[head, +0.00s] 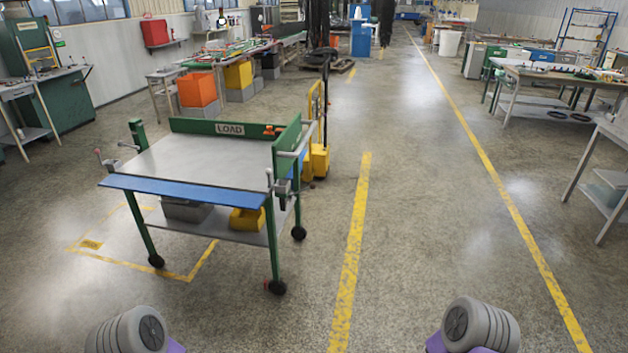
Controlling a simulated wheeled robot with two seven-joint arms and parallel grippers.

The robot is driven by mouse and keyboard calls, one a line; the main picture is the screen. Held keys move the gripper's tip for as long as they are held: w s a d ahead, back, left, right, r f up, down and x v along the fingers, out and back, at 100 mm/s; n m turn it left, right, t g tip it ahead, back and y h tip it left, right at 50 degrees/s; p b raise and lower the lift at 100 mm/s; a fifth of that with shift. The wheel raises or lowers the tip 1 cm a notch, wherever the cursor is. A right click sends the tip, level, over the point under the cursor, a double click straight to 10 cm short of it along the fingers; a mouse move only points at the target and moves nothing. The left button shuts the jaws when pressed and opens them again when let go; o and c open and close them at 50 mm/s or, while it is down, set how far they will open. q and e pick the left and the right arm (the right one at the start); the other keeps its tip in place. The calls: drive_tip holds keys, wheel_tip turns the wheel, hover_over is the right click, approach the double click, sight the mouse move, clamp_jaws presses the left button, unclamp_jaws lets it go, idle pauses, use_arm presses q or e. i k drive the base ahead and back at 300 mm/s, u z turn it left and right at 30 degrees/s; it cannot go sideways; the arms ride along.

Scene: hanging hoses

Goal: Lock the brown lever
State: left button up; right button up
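A green-framed cart (195,160) with a grey top, a blue front edge and a "LOAD" sign stands left of centre. A small lever with a reddish-brown knob (98,152) sticks up at its front left corner. Another lever with a greyish knob (269,172) stands at its front right corner. Both are small, so I cannot tell for sure which is the brown lever or whether either is locked. My two arms show only as rounded grey links at the bottom edge, well short of the cart. Neither gripper is in view.
The cart stands on dark wheels, with grey and yellow bins (248,220) on its lower shelf. A yellow hand truck (317,150) stands behind its right side. Workbenches (560,80) line the right. The floor before the cart and the aisle right of it are clear.

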sight(312, 186)
drive_tip(key=z, duration=0.35)
drive_tip(key=i, duration=3.15)
drive_tip(key=u, duration=0.5)
